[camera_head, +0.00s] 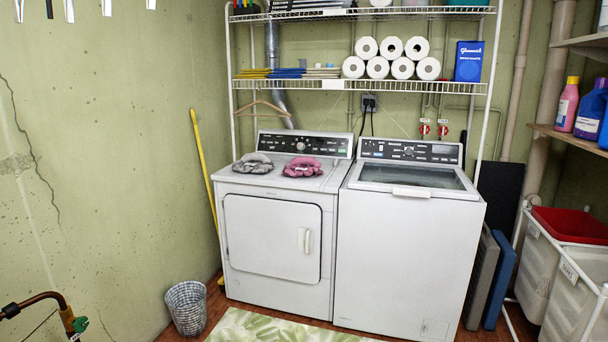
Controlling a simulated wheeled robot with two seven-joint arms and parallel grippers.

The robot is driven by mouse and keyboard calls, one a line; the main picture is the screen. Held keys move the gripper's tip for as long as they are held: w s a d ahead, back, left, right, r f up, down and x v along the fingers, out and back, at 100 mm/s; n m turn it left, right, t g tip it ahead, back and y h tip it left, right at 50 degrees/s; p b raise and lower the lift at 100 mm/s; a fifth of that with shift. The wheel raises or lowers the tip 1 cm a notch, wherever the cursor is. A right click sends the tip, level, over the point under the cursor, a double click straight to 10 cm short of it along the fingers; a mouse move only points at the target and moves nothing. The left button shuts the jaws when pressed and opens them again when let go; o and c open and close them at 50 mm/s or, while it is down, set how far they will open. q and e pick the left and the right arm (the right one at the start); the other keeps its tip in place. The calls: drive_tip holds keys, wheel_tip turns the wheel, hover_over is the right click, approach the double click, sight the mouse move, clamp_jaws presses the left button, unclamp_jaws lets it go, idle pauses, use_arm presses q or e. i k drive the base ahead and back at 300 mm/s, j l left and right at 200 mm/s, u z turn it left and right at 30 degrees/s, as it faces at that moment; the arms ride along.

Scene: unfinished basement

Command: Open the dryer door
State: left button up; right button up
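The white dryer (234,276) stands on the left of the two machines against the back wall. Its front door (262,236) is a rounded rectangle and sits flush, closed. A pale vertical handle (305,240) is at the right side of the door. A grey folded cloth item (253,163) and a pink one (302,167) lie on the dryer's top. Neither of my grippers shows in the head view.
A white washer (408,262) stands right beside the dryer. A woven basket (187,307) is on the floor at the dryer's front left, near a leaning yellow pole (203,165). A green-patterned rug (275,328) lies in front. White bins (541,262) stand at right.

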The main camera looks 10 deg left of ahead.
sight(275, 238)
drive_tip(key=i+j+z, duration=0.1)
drive_tip(key=i+j, duration=0.4)
drive_tip(key=i, duration=0.15)
drive_tip(key=i+j, duration=0.55)
drive_tip(key=i+z, duration=0.05)
drive_tip(key=i, duration=0.05)
